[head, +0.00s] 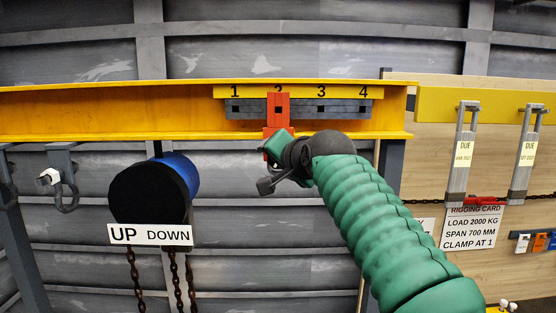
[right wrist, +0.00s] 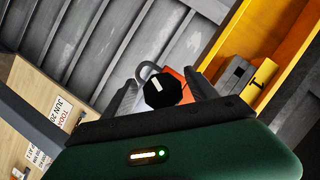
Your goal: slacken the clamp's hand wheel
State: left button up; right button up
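The red clamp (head: 278,108) hangs on the yellow beam (head: 80,110), under number 2 of the scale. Its lower part is partly hidden by my right arm. My right gripper (head: 270,170) is just below the beam at the clamp's lower end. In the right wrist view, the black hand wheel (right wrist: 163,94), with a white mark on its face, lies between the two spread fingers of my right gripper (right wrist: 162,92). I cannot tell whether the fingers touch it. The orange-red clamp body (right wrist: 184,84) and a grey ring (right wrist: 148,70) show behind it. My left gripper is out of view.
A blue and black hoist (head: 155,190) with an UP DOWN sign (head: 150,235) and chains hangs at the left. A rigging card (head: 473,222) reads "CLAMP AT 1". Tagged slings (head: 462,155) hang on the board at the right. A grey shackle (head: 65,195) hangs far left.

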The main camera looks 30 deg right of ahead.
jog(key=shift+r, duration=0.15)
jog(key=shift+s+a, duration=0.1)
jog(key=shift+s, duration=0.2)
jog(key=b+v, duration=0.6)
jog(key=v, duration=1)
jog(key=shift+w, duration=0.1)
